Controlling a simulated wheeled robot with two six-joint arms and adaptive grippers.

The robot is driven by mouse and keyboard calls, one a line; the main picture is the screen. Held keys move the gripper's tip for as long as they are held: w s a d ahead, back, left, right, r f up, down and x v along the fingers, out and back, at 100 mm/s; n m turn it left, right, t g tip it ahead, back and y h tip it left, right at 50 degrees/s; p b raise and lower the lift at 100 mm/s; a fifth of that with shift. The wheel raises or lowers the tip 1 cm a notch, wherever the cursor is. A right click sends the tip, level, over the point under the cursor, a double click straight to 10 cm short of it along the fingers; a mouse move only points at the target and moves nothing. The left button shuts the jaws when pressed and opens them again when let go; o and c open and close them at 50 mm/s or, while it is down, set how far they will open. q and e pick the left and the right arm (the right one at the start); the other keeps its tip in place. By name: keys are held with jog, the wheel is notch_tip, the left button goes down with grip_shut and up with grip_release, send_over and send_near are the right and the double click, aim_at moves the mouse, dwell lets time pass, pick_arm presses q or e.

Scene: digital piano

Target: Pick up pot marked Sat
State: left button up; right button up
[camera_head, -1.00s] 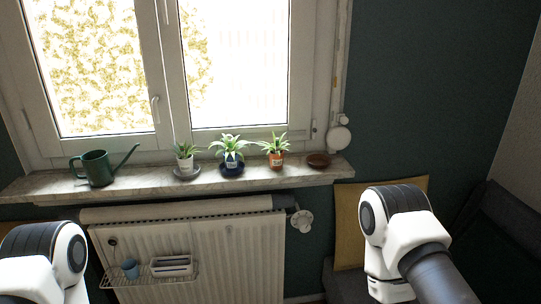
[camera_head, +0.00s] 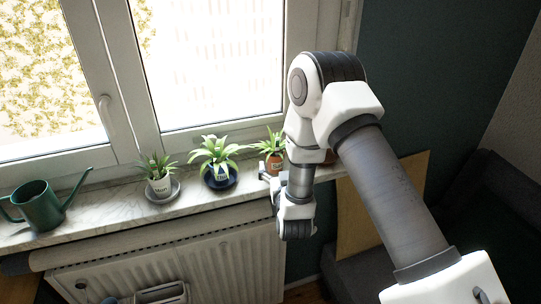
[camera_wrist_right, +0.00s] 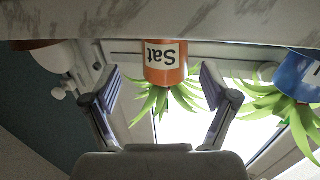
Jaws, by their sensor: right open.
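The orange pot with a white label reading "Sat" (camera_wrist_right: 165,62) holds a spiky green plant. It appears upside down in the right wrist view, between my two fingers. In the head view the orange pot (camera_head: 274,163) stands on the windowsill, partly hidden by my right arm. My right gripper (camera_wrist_right: 160,87) is open, with one finger on each side of the pot and plant. I cannot tell whether either finger touches it. My left gripper is out of view.
A blue pot with a plant (camera_head: 222,177) stands left of the orange one on the marble windowsill (camera_head: 108,212). Farther left are a white pot labelled "Mon" (camera_head: 160,186) on a grey saucer and a green watering can (camera_head: 40,206). A radiator (camera_head: 225,262) is below.

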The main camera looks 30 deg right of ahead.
aim_at(276, 164)
jog(key=x, duration=0.3)
jog(key=p+x, duration=0.1)
jog(key=x, duration=0.1)
jog(key=shift+w+a+f, duration=0.15)
jog(key=shift+a+f, duration=0.2)
jog(key=shift+f, duration=0.05)
jog(key=shift+r, duration=0.1)
jog(key=shift+s+r, duration=0.1)
jog(key=shift+s, duration=0.15)
jog(key=c, duration=1.4)
